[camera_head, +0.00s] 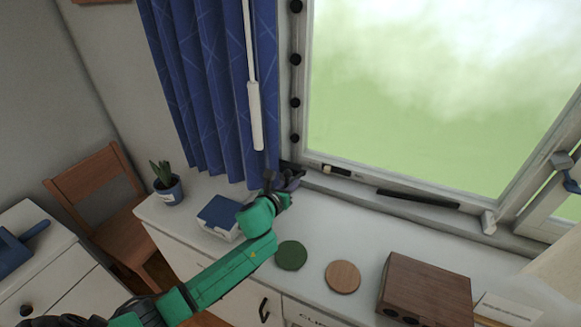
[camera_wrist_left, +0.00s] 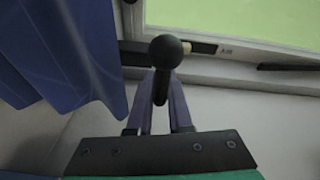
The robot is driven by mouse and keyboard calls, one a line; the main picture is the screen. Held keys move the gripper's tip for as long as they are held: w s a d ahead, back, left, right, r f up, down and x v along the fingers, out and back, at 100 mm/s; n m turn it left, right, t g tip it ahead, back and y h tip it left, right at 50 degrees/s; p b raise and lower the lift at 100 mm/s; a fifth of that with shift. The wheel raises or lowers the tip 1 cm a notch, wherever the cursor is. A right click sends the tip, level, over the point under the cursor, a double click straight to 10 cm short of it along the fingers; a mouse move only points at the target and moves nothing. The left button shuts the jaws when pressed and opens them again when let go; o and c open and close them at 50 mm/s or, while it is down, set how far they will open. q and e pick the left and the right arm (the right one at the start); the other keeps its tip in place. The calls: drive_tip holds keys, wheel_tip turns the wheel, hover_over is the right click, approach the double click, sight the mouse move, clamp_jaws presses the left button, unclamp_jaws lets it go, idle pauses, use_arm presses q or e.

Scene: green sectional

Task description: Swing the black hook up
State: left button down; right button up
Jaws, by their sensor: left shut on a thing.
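The black hook shows in the left wrist view as a dark stem topped by a round black ball (camera_wrist_left: 167,52). Its stem runs down between the two purple fingers of my left gripper (camera_wrist_left: 161,100), which is shut on it. The ball sticks out above the fingers. In the head view my left gripper (camera_head: 290,179) is at the lower left corner of the window, by the curtain's lower end. How the hook is mounted is hidden by the gripper. My right gripper is not in view.
The blue curtain (camera_head: 205,85) and a white rod (camera_head: 255,115) hang close to the gripper. Black knobs (camera_head: 295,59) line the window frame. The counter holds a potted plant (camera_head: 166,185), a blue-topped box (camera_head: 220,214), round coasters (camera_head: 343,276) and a wooden box (camera_head: 425,288).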

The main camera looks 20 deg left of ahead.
use_arm(q)
drive_tip(key=r+g+p, duration=0.1)
drive_tip(key=p, duration=0.1)
drive_tip(key=w+r+g+p, duration=0.1)
drive_tip(key=p, duration=0.1)
drive_tip(key=shift+a+r, duration=0.1)
drive_tip(key=shift+r, duration=0.2)
drive_tip(key=shift+w+r+g+p, duration=0.2)
drive_tip(key=shift+w+g+p, duration=0.1)
drive_tip(key=shift+g, duration=0.4)
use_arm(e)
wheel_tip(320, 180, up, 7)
use_arm(q)
drive_tip(key=c, duration=0.9)
unclamp_jaws()
drive_tip(key=shift+o, duration=0.2)
drive_tip(key=shift+s, duration=0.15)
drive_tip(key=d+b+v, duration=0.1)
drive_tip(key=b+v, duration=0.1)
drive_tip(key=v, duration=1.2)
drive_tip(key=shift+a+r, duration=0.2)
drive_tip(key=shift+a, duration=0.1)
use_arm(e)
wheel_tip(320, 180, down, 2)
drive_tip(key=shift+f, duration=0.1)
